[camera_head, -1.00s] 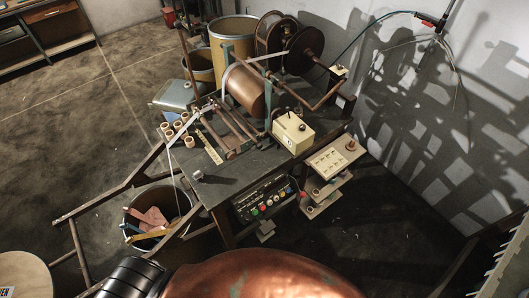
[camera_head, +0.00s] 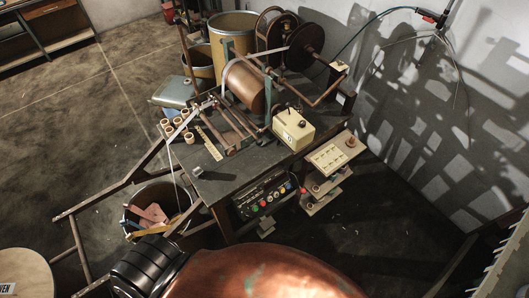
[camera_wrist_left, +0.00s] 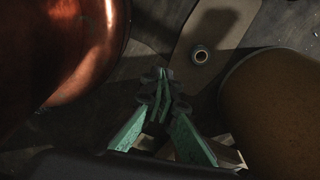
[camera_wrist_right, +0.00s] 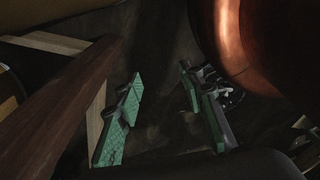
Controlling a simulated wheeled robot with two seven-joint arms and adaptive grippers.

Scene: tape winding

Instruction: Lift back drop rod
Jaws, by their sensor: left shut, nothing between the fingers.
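The winding machine stands on a dark bench (camera_head: 232,181) in the head view. Its brown drum (camera_head: 243,87) is at the back, with slim parallel rods (camera_head: 229,127) in front of it. I cannot tell which rod is the back drop rod. Neither gripper shows in the head view. My left gripper (camera_wrist_left: 162,75) is shut and empty in the left wrist view, its green fingers meeting above a dark floor. My right gripper (camera_wrist_right: 160,78) is open and empty in the right wrist view, its green fingers apart. No machine rod is recognisable between or touching either gripper.
A wooden frame (camera_head: 118,190) juts left from the bench above a scrap bin (camera_head: 132,215). A control panel (camera_head: 262,198) faces front. A cream box (camera_head: 293,127) sits on the bench. A brown beam (camera_wrist_right: 68,112) is close left of my right gripper. Open floor lies left.

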